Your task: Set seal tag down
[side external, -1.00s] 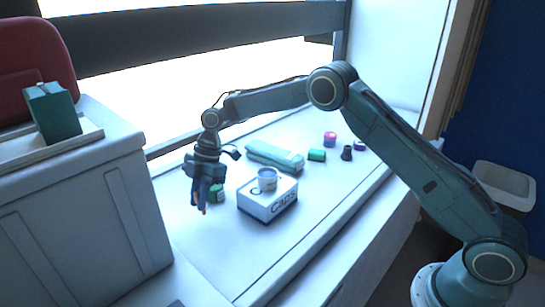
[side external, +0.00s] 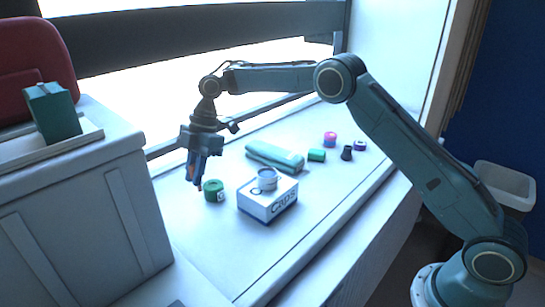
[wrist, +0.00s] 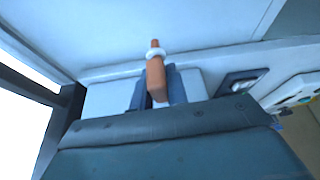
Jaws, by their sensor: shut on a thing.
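The seal tag is an orange-brown piece with a pale ring near its narrow end (wrist: 156,78), held between the fingers in the wrist view. My gripper (side external: 197,176) is shut on it, pointing down above the left part of the white bench (side external: 205,245). It also shows in the wrist view (wrist: 157,92). In the side view only a small reddish tip of the tag shows below the fingers. The tip appears close to the left of a green-lidded jar (side external: 214,190), and I cannot tell its exact height above the bench.
A white "Caps" box (side external: 268,203) with a small round container (side external: 267,179) on top stands right of the jar. A teal pouch (side external: 275,156), a green block (side external: 317,155) and several small items lie farther back. A large grey case (side external: 85,215) borders the left. The front bench strip is clear.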

